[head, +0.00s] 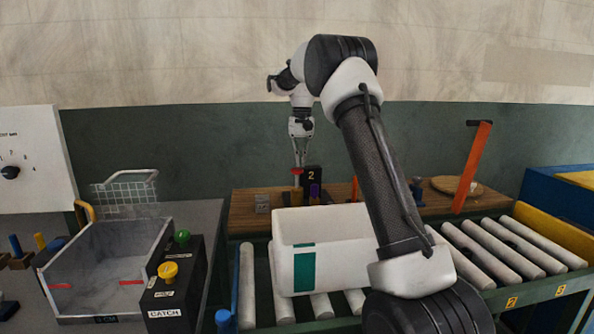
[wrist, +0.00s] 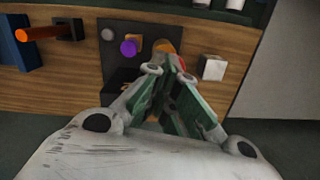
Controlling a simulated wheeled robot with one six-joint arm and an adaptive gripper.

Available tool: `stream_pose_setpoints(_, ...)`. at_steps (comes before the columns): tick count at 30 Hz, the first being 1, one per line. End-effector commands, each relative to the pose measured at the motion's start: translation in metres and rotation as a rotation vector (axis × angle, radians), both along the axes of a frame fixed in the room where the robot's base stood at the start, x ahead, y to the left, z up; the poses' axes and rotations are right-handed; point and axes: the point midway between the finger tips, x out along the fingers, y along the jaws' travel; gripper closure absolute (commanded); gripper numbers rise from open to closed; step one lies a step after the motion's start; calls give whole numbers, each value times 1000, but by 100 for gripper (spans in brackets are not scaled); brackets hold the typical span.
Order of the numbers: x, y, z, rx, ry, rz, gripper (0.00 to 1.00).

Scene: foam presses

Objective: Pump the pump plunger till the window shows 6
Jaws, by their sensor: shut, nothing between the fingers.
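The pump stands on the wooden bench behind the white crate. Its black panel has a window (head: 311,177) that reads 2. The plunger shows a red top (head: 297,171) above a brass-coloured body (head: 297,196). My gripper (head: 299,164) points down with its fingers shut and empty, right over the red top; I cannot tell whether they touch. In the wrist view the shut fingertips (wrist: 172,64) hide most of the plunger, and only a bit of red (wrist: 181,63) and the orange-brass part (wrist: 166,47) show. A purple knob (wrist: 128,47) sits beside it.
A white crate (head: 350,225) sits on the rollers in front of the bench. An orange lever (head: 472,165) stands at the right. A grey metal block (wrist: 212,68) is close to my fingers. A tray with yellow and green buttons is at the left.

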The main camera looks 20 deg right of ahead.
Motion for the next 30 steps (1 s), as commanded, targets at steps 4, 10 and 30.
stream_pose_setpoints(4, 29, -2, 28, 1, -16, -101, 100)
stream_pose_setpoints(10, 21, 0, 66, 1, 7, -224, 100)
stream_pose_setpoints(30, 14, 2, 49, -3, 34, -271, 100)
